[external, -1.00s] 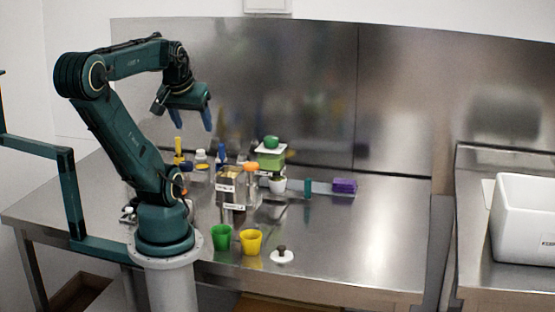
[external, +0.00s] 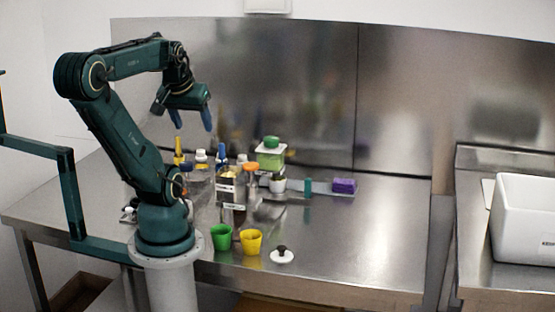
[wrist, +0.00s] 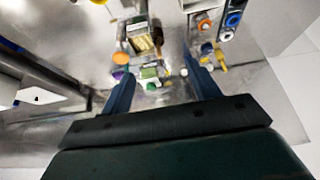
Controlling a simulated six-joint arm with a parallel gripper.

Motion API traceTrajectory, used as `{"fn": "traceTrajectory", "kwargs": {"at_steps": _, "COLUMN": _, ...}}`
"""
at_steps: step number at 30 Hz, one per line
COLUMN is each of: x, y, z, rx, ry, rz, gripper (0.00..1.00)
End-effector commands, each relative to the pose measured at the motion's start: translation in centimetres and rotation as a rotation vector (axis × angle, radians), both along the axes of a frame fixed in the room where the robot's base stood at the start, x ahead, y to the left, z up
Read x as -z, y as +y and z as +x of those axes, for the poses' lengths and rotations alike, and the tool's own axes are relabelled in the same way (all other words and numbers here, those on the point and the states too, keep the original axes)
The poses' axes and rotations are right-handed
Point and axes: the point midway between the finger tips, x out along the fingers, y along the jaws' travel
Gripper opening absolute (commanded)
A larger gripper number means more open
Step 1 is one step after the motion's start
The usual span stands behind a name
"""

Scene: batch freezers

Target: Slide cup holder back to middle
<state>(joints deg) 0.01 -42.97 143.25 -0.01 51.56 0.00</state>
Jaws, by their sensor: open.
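My gripper (external: 194,122) is open and empty, high above the back left of the steel table, fingers pointing down. It also shows in the wrist view (wrist: 162,84), with one blue finger on each side and nothing between the tips. A box-shaped metal holder (external: 228,190) with a white label stands near the table's middle, right of my base. It may be the cup holder, but I cannot tell for sure. It shows in the wrist view (wrist: 141,38) beyond the fingers. A green cup (external: 222,238) and a yellow cup (external: 251,243) stand in front of it.
A green-topped container (external: 270,156), a small white pot (external: 278,185), a teal cylinder (external: 308,187) and a purple block (external: 344,186) stand right of the holder. Several bottles (external: 201,158) stand behind it. A white knobbed lid (external: 282,257) lies in front. The table's right side is clear.

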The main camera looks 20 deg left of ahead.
Motion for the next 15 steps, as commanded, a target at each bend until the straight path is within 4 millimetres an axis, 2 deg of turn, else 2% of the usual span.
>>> {"fn": "traceTrajectory", "kwargs": {"at_steps": 3, "x": 0.0, "y": 0.0, "z": 0.0, "rx": 0.000, "ry": 0.000, "rz": 0.000, "gripper": 0.61}}
{"fn": "traceTrajectory", "kwargs": {"at_steps": 6, "x": 0.0, "y": 0.0, "z": 0.0, "rx": 0.000, "ry": 0.001, "rz": 0.000, "gripper": 0.42}}
{"fn": "traceTrajectory", "kwargs": {"at_steps": 7, "x": -0.1, "y": 0.0, "z": 0.1, "rx": 0.000, "ry": 0.001, "rz": -0.001, "gripper": 0.40}}
{"fn": "traceTrajectory", "kwargs": {"at_steps": 15, "x": -1.0, "y": -0.4, "z": 2.0, "rx": 0.004, "ry": 0.029, "rz": -0.009, "gripper": 0.40}}
